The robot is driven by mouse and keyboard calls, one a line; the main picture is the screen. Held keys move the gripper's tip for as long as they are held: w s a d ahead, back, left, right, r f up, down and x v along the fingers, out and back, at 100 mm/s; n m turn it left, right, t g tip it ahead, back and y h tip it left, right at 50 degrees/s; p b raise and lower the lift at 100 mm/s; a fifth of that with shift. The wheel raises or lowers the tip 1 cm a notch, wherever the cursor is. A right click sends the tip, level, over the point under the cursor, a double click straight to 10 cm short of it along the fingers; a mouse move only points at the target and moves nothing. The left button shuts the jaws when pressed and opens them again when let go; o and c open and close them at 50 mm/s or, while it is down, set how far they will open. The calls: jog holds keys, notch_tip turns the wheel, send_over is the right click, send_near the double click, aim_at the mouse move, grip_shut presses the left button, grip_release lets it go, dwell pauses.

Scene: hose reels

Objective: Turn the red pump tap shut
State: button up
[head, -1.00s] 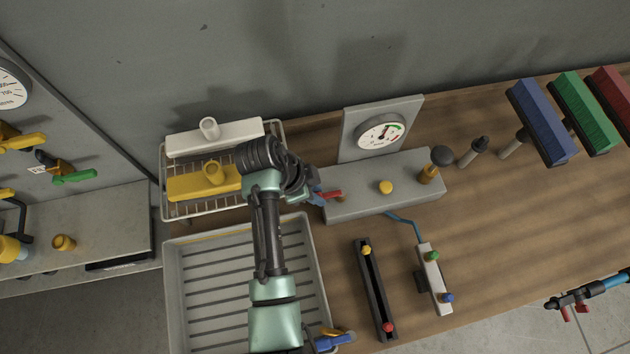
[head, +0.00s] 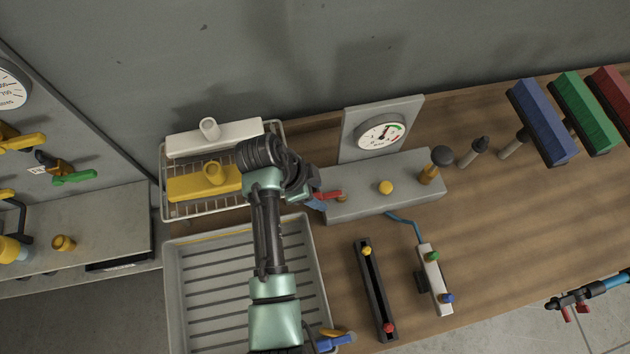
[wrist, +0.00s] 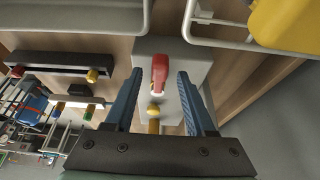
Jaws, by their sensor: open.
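The red pump tap (head: 328,195) is a red lever on the left end of the grey pump block (head: 365,199). In the wrist view the red lever (wrist: 159,70) lies between my blue fingers, lengthwise along them, with a gap on each side. My gripper (wrist: 163,80) is open and empty. In the head view my gripper (head: 316,199) is at the block's left end, close to the lever, and my wrist partly hides it. A gauge (head: 382,133) stands on a grey panel behind the block.
A wire rack (head: 164,185) and a ribbed tray (head: 323,290) are to the left. A black slotted bar (head: 374,290) and a white valve strip (head: 435,279) lie in front. Brushes stand at the right.

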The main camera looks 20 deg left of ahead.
jog(key=p+v, duration=0.1)
jog(key=v, duration=1.2)
jog(key=shift+w, duration=0.15)
